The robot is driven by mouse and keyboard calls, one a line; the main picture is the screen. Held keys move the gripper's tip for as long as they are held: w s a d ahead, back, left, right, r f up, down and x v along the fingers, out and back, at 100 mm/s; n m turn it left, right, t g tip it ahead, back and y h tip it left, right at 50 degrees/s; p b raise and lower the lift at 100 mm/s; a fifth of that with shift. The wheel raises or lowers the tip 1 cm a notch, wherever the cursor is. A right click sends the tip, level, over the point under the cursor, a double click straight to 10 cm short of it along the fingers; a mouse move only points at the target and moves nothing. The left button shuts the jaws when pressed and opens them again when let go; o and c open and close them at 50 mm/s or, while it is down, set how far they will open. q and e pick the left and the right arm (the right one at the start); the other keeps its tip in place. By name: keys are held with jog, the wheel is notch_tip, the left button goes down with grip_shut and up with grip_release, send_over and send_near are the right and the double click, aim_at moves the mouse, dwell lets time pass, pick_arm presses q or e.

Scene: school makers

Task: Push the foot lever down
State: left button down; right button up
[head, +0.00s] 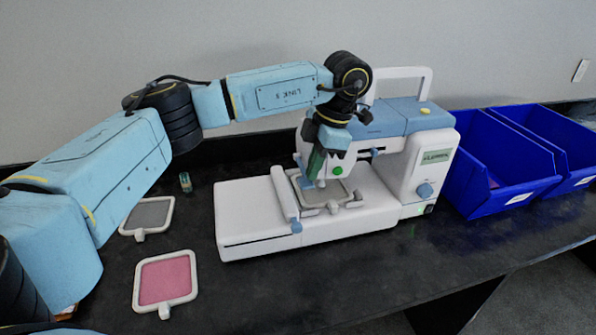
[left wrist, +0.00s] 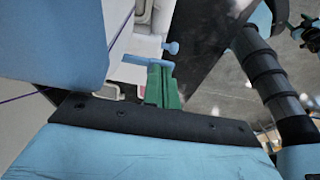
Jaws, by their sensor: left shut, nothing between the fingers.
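A white and blue embroidery machine (head: 375,195) stands on the dark table. My left gripper (head: 316,164) reaches down in front of its needle head, with green fingers shut and empty. A small light-blue part (head: 299,160), which looks like the foot lever, shows just left of the fingers. In the left wrist view a flat light-blue bar (left wrist: 146,62) lies right by the shut green fingertips (left wrist: 161,72); I cannot tell whether they touch. Part of the needle head is hidden behind my gripper.
A framed hoop (head: 325,190) sits on the machine bed under the needle head. A pink hoop (head: 165,281) and a grey hoop (head: 147,216) lie left of the machine. Two blue bins (head: 500,200) (head: 568,165) stand on the right. The table in front is clear.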

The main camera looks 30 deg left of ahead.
pick_arm(q)
jog(key=p+v, duration=0.6)
jog(key=v, duration=0.2)
jog(key=shift+s, duration=0.15)
dwell(0.5)
